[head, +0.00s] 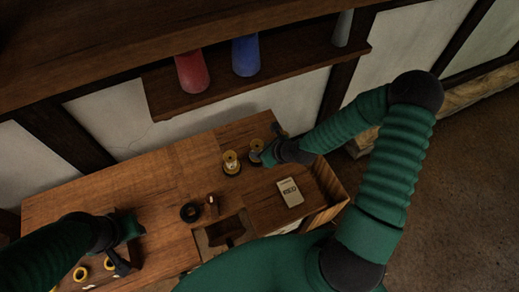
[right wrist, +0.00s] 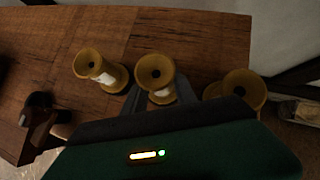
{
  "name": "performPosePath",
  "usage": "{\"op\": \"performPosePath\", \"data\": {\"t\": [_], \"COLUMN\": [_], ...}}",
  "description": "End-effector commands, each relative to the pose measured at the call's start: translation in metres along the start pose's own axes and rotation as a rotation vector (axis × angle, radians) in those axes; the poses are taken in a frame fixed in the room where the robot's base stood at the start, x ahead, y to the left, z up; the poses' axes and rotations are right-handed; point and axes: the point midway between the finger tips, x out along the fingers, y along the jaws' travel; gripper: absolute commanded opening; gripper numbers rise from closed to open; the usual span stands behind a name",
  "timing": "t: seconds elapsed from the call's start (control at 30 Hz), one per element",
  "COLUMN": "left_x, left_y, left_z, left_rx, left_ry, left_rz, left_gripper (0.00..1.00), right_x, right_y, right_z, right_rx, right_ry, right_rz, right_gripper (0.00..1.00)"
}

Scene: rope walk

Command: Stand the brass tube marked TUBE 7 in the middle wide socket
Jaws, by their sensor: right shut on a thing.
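My right gripper (head: 266,153) is shut on a brass tube (right wrist: 155,73), a flared, hollow-ended piece with a pale label, at the back right of the bench. In the right wrist view the tube stands between the two fingers. A second brass tube (head: 231,164) stands to its left in a dark base; it also shows in the right wrist view (right wrist: 94,64). A third brass piece (right wrist: 243,89) is partly hidden by my gripper. I cannot read any number on the labels. An empty black ring (head: 190,212) lies near the bench's middle. My left gripper (head: 127,247) is open and empty.
A pale printed card (head: 289,192) lies at the right. A wooden-framed opening (head: 205,242) and a small post (head: 212,205) are near the front. Several yellow rings (head: 81,273) lie by my left gripper. A shelf (head: 175,104) with red and blue cones overhangs the back.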

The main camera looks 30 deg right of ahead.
Motion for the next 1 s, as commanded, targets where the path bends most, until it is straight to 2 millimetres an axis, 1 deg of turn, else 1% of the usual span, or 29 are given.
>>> {"op": "performPosePath", "data": {"t": [0.4,0.43,0.5,0.77,0.87,1.0], "left_x": [0.005,0.005,0.004,0.004,-0.004,-0.017], "left_y": [0.000,0.000,0.000,0.000,0.000,0.000], "left_z": [0.001,0.001,0.001,0.001,-0.001,-0.004], "left_rx": [0.000,0.000,0.000,0.000,0.000,0.000], "left_ry": [0.000,0.000,0.000,0.000,0.000,0.000], "left_rz": [0.000,0.000,0.000,0.000,0.000,0.000], "left_gripper": [0.36,0.36,0.36,0.36,0.36,0.36], "right_x": [0.006,0.006,0.005,0.005,-0.002,-0.018], "right_y": [0.000,0.000,0.000,0.000,0.000,0.000], "right_z": [-0.005,-0.005,-0.004,-0.005,-0.003,-0.002], "right_rx": [-0.001,-0.001,-0.001,0.000,0.001,0.001], "right_ry": [-0.001,-0.001,0.000,0.001,0.001,0.001], "right_rz": [0.000,0.000,0.000,0.001,0.001,0.001], "right_gripper": [0.00,0.35,0.43,0.43,0.43,0.43]}}
